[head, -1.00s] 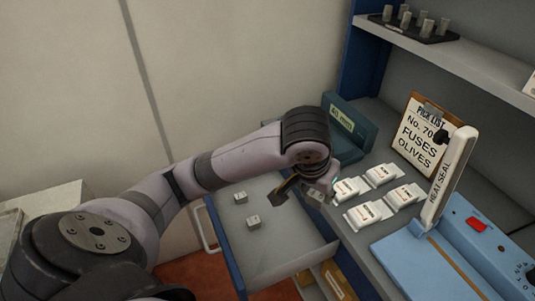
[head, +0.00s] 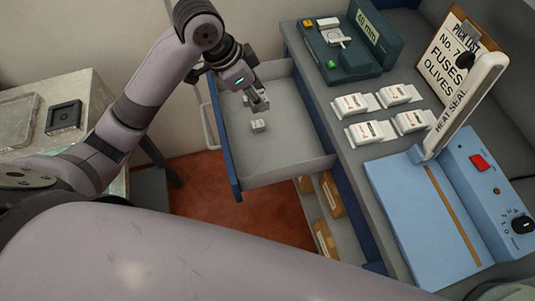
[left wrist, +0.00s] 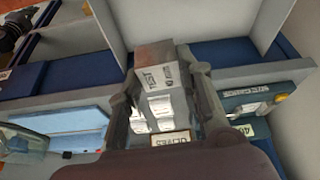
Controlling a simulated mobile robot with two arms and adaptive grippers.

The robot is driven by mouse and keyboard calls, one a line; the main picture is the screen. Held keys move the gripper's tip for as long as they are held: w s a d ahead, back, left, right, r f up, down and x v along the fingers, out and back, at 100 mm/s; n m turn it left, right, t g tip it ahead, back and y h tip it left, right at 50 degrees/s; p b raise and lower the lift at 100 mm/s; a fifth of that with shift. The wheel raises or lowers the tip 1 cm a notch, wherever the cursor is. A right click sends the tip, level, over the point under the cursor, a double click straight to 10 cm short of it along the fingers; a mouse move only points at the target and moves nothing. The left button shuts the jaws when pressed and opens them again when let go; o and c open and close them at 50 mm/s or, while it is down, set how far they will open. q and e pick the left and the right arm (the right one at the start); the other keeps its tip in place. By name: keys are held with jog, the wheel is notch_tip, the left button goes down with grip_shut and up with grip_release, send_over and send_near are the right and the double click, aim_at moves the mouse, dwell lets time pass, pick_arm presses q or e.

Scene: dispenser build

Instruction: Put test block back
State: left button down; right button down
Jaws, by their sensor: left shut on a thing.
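My left gripper (head: 257,99) is over the open grey drawer (head: 285,170), toward its far end. In the left wrist view the gripper (left wrist: 162,90) is shut on a grey block (left wrist: 154,62) with "TEST" lettering, the test block. In the head view the fingers mostly hide the held block. I cannot tell the gap between the held block and the drawer floor. My right gripper is out of view.
The counter right of the drawer holds a green "40 mm" fixture (head: 350,62), several white packets (head: 372,132), a clipboard (head: 452,50) and a blue heat sealer (head: 425,215). The near part of the drawer is clear. A side table (head: 85,90) stands at left.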

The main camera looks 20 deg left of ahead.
pick_arm(q)
jog(key=shift+d+f+m+g, duration=0.3)
jog(key=shift+m, duration=0.7)
jog(key=m, duration=0.1)
jog(key=d+f+m+g+h, duration=0.1)
jog(key=m, duration=0.1)
jog(key=m+g, duration=0.1)
jog(key=m, duration=0.1)
jog(key=d+f+m, duration=0.1)
jog(key=m, duration=0.1)
jog(key=shift+s+d+f+g+p, duration=0.1)
jog(key=shift+s+g+p, duration=0.05)
jog(key=shift+g+p, duration=0.2)
jog(key=shift+m, duration=0.5)
notch_tip(320, 180, down, 15)
jog(key=shift+s+d+f+p, duration=0.1)
jog(key=shift+f+p, duration=0.1)
jog(key=shift+p, duration=0.2)
notch_tip(320, 180, down, 5)
jog(key=shift+r, duration=0.2)
jog(key=shift+f, duration=0.2)
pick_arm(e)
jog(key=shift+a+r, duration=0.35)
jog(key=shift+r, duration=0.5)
